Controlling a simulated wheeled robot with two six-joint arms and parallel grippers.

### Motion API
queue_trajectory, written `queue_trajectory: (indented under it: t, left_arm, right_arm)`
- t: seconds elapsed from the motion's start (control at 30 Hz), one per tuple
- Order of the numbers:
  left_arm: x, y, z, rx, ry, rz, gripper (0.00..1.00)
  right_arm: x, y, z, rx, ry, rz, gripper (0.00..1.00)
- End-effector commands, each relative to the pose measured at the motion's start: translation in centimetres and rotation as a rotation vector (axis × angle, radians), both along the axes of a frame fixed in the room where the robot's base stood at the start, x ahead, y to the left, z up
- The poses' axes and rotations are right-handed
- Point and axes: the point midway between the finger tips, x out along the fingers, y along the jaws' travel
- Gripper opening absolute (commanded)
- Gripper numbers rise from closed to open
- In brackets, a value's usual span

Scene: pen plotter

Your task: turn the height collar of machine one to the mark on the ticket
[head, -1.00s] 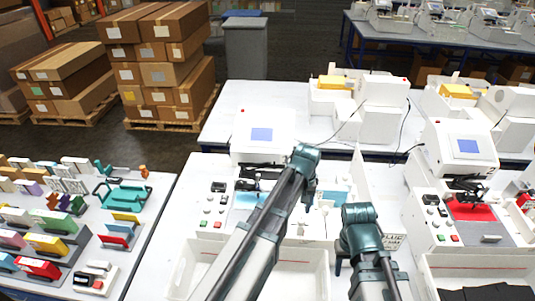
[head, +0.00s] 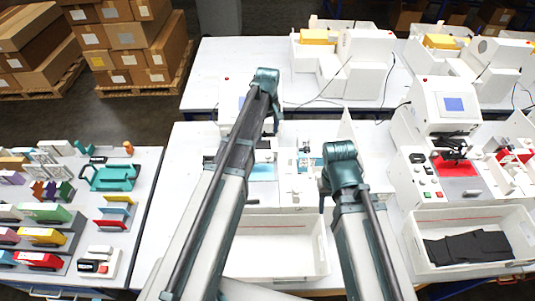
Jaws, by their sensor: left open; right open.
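The near left machine (head: 232,105), a white pen plotter with a blue mat (head: 262,173), stands mostly behind my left arm; I take it for machine one. Its screen is hidden. Its height collar and the ticket cannot be made out. My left gripper (head: 272,126) hangs down past the arm's top joint, in front of this machine; it is open, its fingertips hardly visible. My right gripper (head: 323,192) hangs beside its arm joint, in front of the machine's right part, over small fittings (head: 308,160); it is open, with no object seen in it.
A second plotter (head: 440,105) with a red mat (head: 450,166) stands right. A white bin (head: 305,225) lies in front of machine one; another (head: 520,225) holds dark pieces. A side table (head: 125,215) at left carries coloured parts. More machines (head: 355,55) stand behind.

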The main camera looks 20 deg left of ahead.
Motion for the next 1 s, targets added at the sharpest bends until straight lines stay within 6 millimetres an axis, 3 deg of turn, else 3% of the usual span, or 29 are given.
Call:
queue_trajectory:
  t: [0.03, 0.7, 1.0]
  left_arm:
    - [0.0, 0.0, -1.2, 0.000, 0.000, -0.001, 0.69]
    - [0.0, 0.0, -10.6, 0.000, 0.000, -0.001, 0.69]
    - [0.0, 0.0, -12.1, 0.000, 0.000, -0.001, 0.69]
  right_arm:
    - [0.0, 0.0, -1.2, -0.001, 0.000, 0.003, 0.50]
    - [0.1, 0.0, -10.6, 0.000, -0.003, 0.015, 0.50]
    - [0.1, 0.0, -12.1, -0.001, -0.003, 0.017, 0.50]
